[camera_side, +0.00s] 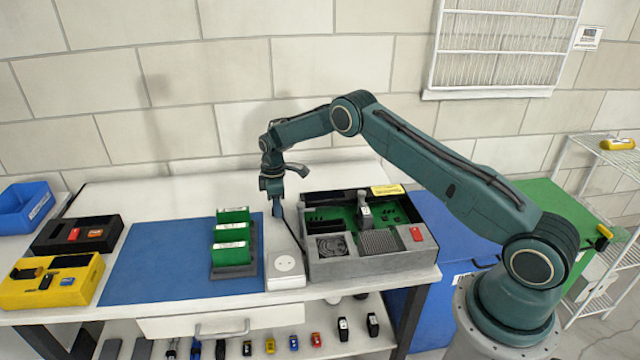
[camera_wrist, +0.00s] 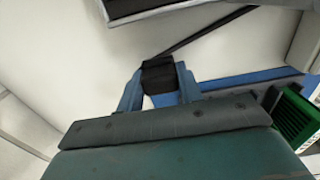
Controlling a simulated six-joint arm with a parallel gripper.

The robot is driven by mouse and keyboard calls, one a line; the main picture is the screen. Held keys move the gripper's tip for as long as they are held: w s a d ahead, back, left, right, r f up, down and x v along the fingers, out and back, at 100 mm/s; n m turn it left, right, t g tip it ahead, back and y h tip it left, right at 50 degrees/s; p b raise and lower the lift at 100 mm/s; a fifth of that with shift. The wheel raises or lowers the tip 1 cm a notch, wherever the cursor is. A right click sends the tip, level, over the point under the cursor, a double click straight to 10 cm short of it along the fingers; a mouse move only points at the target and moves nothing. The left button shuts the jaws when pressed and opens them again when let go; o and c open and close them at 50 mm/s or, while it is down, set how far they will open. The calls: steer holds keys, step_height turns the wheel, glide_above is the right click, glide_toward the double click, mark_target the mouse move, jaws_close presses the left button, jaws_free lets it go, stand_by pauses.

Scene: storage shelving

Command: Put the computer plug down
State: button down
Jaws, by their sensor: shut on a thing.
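My gripper (camera_side: 277,208) points down over the back part of the table, behind a white socket box (camera_side: 285,264). In the wrist view, my gripper (camera_wrist: 159,82) has its two blue fingers shut on the black computer plug (camera_wrist: 158,72). A dark cable runs from the plug up and to the right. The plug is too small to make out in the side view. I cannot tell whether it touches the white surface behind it.
An open grey computer case (camera_side: 372,262) with a green board stands right of the socket box. Green cards in a dark rack (camera_side: 235,270) stand on its left. A blue mat (camera_side: 160,265) has clear room. Yellow (camera_side: 50,283) and black cases (camera_side: 77,235) sit farther left.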

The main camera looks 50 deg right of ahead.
steer(key=shift+f, duration=0.75)
steer(key=c, duration=0.9)
jaws_free()
steer(key=shift+r, duration=0.2)
steer(key=shift+r, duration=6.45)
steer(key=shift+r, duration=0.1)
